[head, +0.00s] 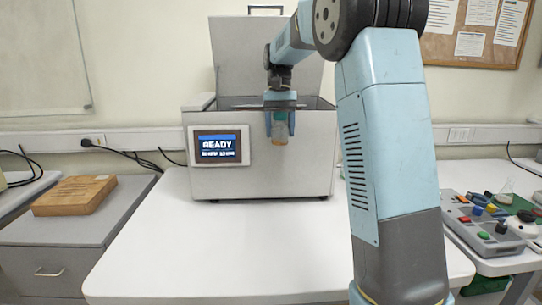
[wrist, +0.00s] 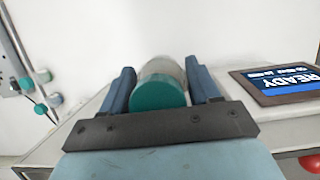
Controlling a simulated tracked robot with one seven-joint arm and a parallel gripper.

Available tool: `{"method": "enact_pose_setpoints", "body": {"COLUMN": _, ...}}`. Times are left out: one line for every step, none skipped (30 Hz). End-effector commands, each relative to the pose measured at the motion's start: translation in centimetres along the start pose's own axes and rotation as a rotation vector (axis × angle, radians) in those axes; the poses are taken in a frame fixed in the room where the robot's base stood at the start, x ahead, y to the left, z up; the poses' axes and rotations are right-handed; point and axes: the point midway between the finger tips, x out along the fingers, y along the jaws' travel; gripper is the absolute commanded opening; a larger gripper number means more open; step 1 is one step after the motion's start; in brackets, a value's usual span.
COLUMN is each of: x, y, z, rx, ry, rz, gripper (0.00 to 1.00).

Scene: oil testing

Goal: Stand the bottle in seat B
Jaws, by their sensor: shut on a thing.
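My gripper (head: 280,112) is shut on the bottle (head: 280,130), in front of the upper front wall of the grey machine (head: 292,165). In the wrist view the bottle (wrist: 159,90) sits between the two blue fingers of my gripper (wrist: 160,88), with its green cap toward the camera. In the head view the bottle looks upright, held well above the white table. Its lower part is amber. The machine's lid stands raised at the back. The seats, including seat B, cannot be made out in either view.
The machine's screen (head: 218,146) reads READY, and it also shows in the wrist view (wrist: 285,82). A wooden box (head: 74,195) lies on a cabinet at left. A control box (head: 480,222) stands at right. The white table (head: 215,245) is clear in front of the machine.

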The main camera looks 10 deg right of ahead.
Motion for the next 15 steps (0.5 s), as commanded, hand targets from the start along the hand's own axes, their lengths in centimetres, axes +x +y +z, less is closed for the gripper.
{"method": "enact_pose_setpoints", "body": {"x": -0.1, "y": 0.2, "z": 0.0, "rx": 0.004, "ry": 0.001, "rz": -0.001, "gripper": 0.17}}
{"method": "enact_pose_setpoints", "body": {"x": -0.1, "y": 0.4, "z": 0.0, "rx": 0.006, "ry": 0.001, "rz": -0.002, "gripper": 0.17}}
{"method": "enact_pose_setpoints", "body": {"x": -0.1, "y": 0.6, "z": -0.1, "rx": 0.009, "ry": 0.001, "rz": -0.003, "gripper": 0.17}}
{"method": "enact_pose_setpoints", "body": {"x": -0.1, "y": 0.7, "z": -0.1, "rx": 0.011, "ry": 0.001, "rz": -0.004, "gripper": 0.17}}
{"method": "enact_pose_setpoints", "body": {"x": -0.1, "y": 0.9, "z": -0.1, "rx": 0.014, "ry": 0.001, "rz": -0.004, "gripper": 0.17}}
{"method": "enact_pose_setpoints", "body": {"x": -0.1, "y": 1.1, "z": -0.2, "rx": 0.017, "ry": 0.001, "rz": -0.005, "gripper": 0.17}}
{"method": "enact_pose_setpoints", "body": {"x": -0.1, "y": 1.2, "z": -0.2, "rx": 0.019, "ry": 0.001, "rz": -0.006, "gripper": 0.17}}
{"method": "enact_pose_setpoints", "body": {"x": -0.1, "y": 1.3, "z": -0.2, "rx": 0.021, "ry": 0.001, "rz": -0.006, "gripper": 0.17}}
{"method": "enact_pose_setpoints", "body": {"x": -0.1, "y": 1.4, "z": -0.2, "rx": 0.022, "ry": 0.001, "rz": -0.007, "gripper": 0.17}}
{"method": "enact_pose_setpoints", "body": {"x": -0.1, "y": 1.5, "z": -0.2, "rx": 0.023, "ry": 0.001, "rz": -0.007, "gripper": 0.17}}
{"method": "enact_pose_setpoints", "body": {"x": -0.1, "y": 1.5, "z": -0.3, "rx": 0.024, "ry": 0.000, "rz": -0.007, "gripper": 0.17}}
{"method": "enact_pose_setpoints", "body": {"x": -0.2, "y": 1.6, "z": -0.3, "rx": 0.025, "ry": 0.001, "rz": -0.008, "gripper": 0.17}}
{"method": "enact_pose_setpoints", "body": {"x": -0.2, "y": 1.6, "z": -0.3, "rx": 0.026, "ry": 0.001, "rz": -0.008, "gripper": 0.17}}
{"method": "enact_pose_setpoints", "body": {"x": -0.3, "y": 1.6, "z": -0.3, "rx": 0.026, "ry": 0.001, "rz": -0.008, "gripper": 0.17}}
{"method": "enact_pose_setpoints", "body": {"x": -0.6, "y": 1.6, "z": -0.2, "rx": 0.026, "ry": 0.001, "rz": -0.008, "gripper": 0.17}}
